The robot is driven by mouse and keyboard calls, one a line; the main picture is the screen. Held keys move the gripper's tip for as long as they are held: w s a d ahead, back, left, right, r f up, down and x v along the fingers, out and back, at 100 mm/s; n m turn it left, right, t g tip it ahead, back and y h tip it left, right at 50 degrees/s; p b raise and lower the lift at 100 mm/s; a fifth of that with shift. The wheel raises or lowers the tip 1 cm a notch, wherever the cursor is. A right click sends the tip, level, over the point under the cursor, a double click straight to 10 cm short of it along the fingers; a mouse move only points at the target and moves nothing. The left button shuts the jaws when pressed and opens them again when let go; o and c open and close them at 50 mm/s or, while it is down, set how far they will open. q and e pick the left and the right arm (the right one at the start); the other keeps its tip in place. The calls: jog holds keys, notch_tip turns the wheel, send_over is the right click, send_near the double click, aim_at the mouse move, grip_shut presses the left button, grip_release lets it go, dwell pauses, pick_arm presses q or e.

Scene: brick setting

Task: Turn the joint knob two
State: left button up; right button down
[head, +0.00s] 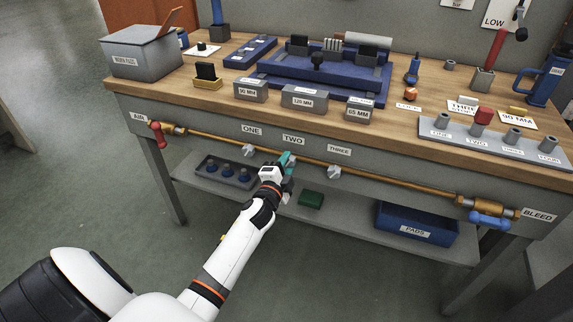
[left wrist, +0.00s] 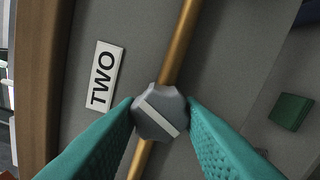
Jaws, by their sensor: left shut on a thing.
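The joint knob two (left wrist: 160,113) is a grey faceted knob with a pale bar across its face, on a brass pipe (left wrist: 178,45). A white label reading TWO (left wrist: 104,76) is beside it in the left wrist view and on the bench front in the head view (head: 293,139). My left gripper (head: 288,160), with teal fingers, is shut on the knob, one finger on each side. In the head view the gripper hides the knob. My right gripper is not in view.
Similar knobs sit on the pipe under ONE (head: 249,150) and THREE (head: 334,172). A red valve handle (head: 156,134) is at the left end, a blue one (head: 489,220) at the right. The lower shelf holds a green block (head: 311,200) and a blue PADS bin (head: 417,224).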

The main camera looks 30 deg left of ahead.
pick_arm(q)
jog(key=o, duration=1)
jog(key=shift+c, duration=0.2)
jog(key=shift+s, duration=0.2)
jog(key=v, duration=1.1)
jog(key=shift+s+d+p, duration=0.2)
jog(key=shift+s+p, duration=0.1)
jog(key=shift+p, duration=0.05)
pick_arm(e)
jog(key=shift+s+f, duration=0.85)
pick_arm(q)
jog(key=shift+f, duration=0.1)
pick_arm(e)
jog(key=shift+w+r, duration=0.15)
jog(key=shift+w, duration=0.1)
